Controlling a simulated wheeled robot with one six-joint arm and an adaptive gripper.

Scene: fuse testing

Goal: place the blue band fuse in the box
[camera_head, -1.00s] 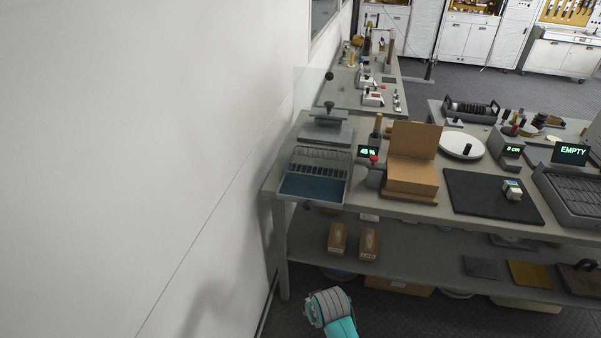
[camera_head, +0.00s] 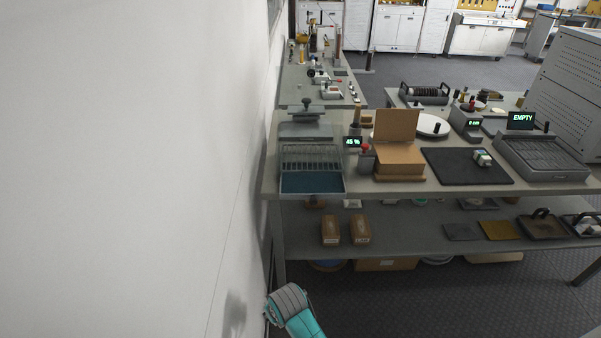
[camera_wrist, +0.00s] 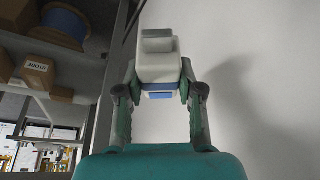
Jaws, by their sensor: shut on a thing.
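The blue band fuse (camera_wrist: 158,64) is a pale block with a blue band near its lower end in the wrist view. My gripper (camera_wrist: 158,85) is shut on it, with a finger on each side, and a pale wall lies behind. In the head view only part of my teal and grey arm shows at the bottom; the gripper and fuse are not visible there. An open brown box (camera_head: 399,162) with its lid raised stands on the workbench, well beyond my arm. Its inside is hard to see.
The workbench (camera_head: 360,186) carries a blue-floored tray rack (camera_head: 312,182), a dark mat (camera_head: 450,167) with a small white device (camera_head: 483,158), and a slotted unit marked EMPTY (camera_head: 545,155). Brown cartons (camera_head: 331,229) sit on the lower shelf. The pale wall (camera_head: 120,170) is close on the left.

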